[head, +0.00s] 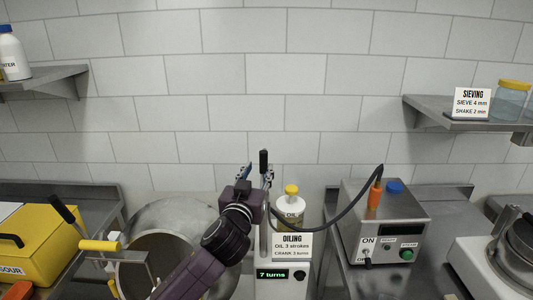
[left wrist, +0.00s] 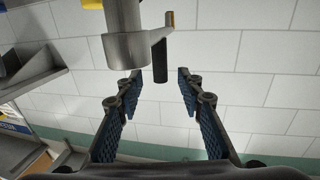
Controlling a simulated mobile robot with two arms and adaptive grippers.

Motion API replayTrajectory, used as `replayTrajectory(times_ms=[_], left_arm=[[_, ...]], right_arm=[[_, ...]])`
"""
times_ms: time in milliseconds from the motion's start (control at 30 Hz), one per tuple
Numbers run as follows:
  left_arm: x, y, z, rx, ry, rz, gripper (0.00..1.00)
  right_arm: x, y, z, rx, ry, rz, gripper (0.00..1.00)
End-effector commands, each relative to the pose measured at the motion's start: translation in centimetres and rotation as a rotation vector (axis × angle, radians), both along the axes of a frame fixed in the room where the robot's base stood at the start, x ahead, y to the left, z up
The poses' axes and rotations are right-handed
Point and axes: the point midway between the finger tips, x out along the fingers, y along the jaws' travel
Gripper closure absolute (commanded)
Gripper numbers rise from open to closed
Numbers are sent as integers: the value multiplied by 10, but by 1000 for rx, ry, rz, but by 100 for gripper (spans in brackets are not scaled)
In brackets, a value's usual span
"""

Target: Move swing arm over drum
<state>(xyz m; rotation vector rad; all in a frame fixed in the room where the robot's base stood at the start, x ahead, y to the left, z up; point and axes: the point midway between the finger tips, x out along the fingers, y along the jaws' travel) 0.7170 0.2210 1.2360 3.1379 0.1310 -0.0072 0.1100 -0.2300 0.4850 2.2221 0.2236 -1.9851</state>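The swing arm is a grey metal post (head: 264,238) with an upright black handle (head: 264,160) at its top, standing right of the drum. In the left wrist view, a grey cylinder (left wrist: 125,45) carries a short side arm with the black handle (left wrist: 160,62). My left gripper (head: 258,174) is open, and its blue-padded fingers (left wrist: 158,82) stand on either side of the handle's line. Contact with the handle cannot be told. The drum (head: 160,212) is a shiny metal bowl with its mouth facing forward, partly hidden by my left arm. My right gripper is not in view.
An oil bottle (head: 290,210) with a yellow cap stands behind the OILING sign (head: 292,246). A display (head: 272,274) reads "7 turns". A control box (head: 385,225) with a cable stands at right.

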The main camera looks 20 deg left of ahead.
Motion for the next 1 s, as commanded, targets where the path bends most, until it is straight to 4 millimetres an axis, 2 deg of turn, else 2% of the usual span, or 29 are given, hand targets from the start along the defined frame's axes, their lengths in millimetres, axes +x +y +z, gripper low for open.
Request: replayTrajectory(times_ms=[167, 433, 567, 800, 1000], left_arm=[[18, 2, 3, 2, 0, 2, 65], [55, 5, 3, 2, 1, 2, 65], [67, 6, 1, 1, 1, 2, 65], [76, 6, 0, 1, 0, 0, 65], [76, 6, 0, 1, 0, 0, 65]], right_arm=[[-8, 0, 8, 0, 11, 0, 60], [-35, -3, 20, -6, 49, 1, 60], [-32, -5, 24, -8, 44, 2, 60], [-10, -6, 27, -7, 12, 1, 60], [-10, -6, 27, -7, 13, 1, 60]])
